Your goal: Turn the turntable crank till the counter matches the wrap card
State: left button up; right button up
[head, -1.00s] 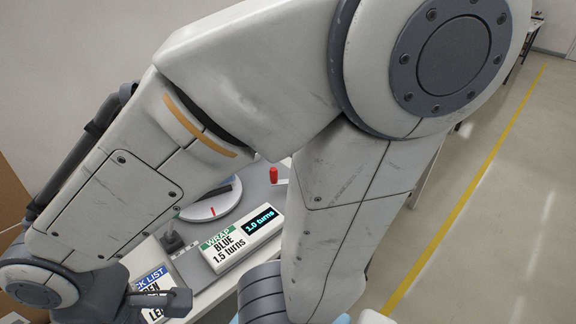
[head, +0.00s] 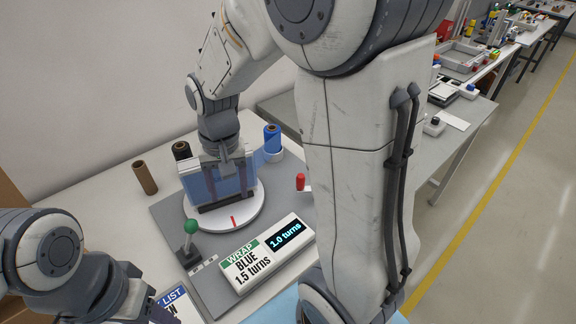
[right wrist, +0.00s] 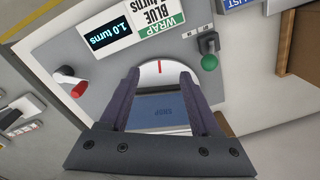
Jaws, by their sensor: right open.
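The turntable (head: 225,222) is a white disc with a red mark at its front edge. A blue-wrapped lightbox frame (head: 200,184) stands upright on it. The wrap card (head: 246,264) reads BLUE, 1.5 turns; the counter (head: 286,235) beside it reads 1.0 turns, also in the right wrist view (right wrist: 110,34). The crank's red handle (head: 300,182) stands right of the disc, also in the right wrist view (right wrist: 70,88). My right gripper (head: 228,185) is open over the lightbox, away from the crank; contact is unclear. My left gripper (head: 150,309) is at lower left, mostly cut off.
A green-knobbed lever (head: 190,228) stands left of the card. A blue film roll (head: 272,139) stands behind, with film towards the lightbox. A black roll (head: 181,151) and a brown roll (head: 145,178) stand back left. Other benches (head: 462,112) line the right.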

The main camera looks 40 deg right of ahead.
jog(key=w+d+f+m, duration=0.1)
jog(key=w+d+m, duration=0.15)
jog(key=d, duration=0.35)
jog(key=w+d+f+m, duration=0.2)
jog(key=d+m, duration=0.2)
jog(key=d, duration=0.2)
jog(key=m, duration=0.4)
send_over(301, 175)
notch_tip(301, 175, down, 2)
jog(key=shift+f+p, duration=0.2)
jog(key=shift+p, duration=0.1)
notch_tip(301, 175, down, 10)
jog(key=shift+f+p, duration=0.1)
jog(key=shift+p, duration=0.75)
grip_shut()
